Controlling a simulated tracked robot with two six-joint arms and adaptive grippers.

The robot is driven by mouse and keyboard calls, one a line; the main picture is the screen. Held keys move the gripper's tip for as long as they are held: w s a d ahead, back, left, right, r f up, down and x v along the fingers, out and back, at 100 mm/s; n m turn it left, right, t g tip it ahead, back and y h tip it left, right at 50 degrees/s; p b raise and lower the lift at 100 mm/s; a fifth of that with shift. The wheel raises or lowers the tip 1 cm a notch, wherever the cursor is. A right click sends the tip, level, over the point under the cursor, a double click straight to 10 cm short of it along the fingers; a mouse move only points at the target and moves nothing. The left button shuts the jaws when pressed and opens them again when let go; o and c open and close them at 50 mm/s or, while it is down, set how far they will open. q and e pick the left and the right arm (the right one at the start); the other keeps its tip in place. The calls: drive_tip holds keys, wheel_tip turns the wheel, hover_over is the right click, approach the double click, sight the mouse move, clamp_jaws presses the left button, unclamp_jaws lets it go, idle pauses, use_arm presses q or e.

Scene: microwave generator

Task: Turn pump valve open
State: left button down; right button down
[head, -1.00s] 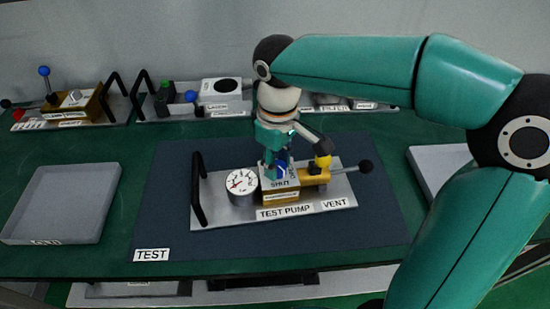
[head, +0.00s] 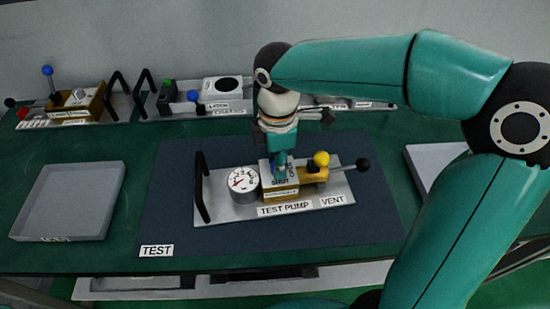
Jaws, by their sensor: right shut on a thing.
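The test pump unit (head: 225,210) lies on the dark mat marked TEST. It has a round pressure gauge (head: 243,180), a brass valve block (head: 281,194) marked SHUT on top, a yellow knob (head: 321,159) and a lever with a black ball (head: 363,164). My right gripper (head: 279,172) points straight down onto the top of the valve block and is shut on the blue valve handle, which its fingers mostly hide. My left gripper is not in view.
The mat (head: 170,215) around the pump is clear. A grey tray (head: 68,205) stands at the left. Other units with a blue-knobbed lever (head: 47,71) and handles line the back. Another grey tray (head: 425,160) is partly behind my right arm.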

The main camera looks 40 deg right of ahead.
drive_tip(key=shift+n, duration=0.7)
drive_tip(key=c, duration=0.8)
unclamp_jaws()
drive_tip(key=shift+o, duration=0.2)
drive_tip(key=shift+r, duration=0.1)
wheel_tip(320, 180, up, 12)
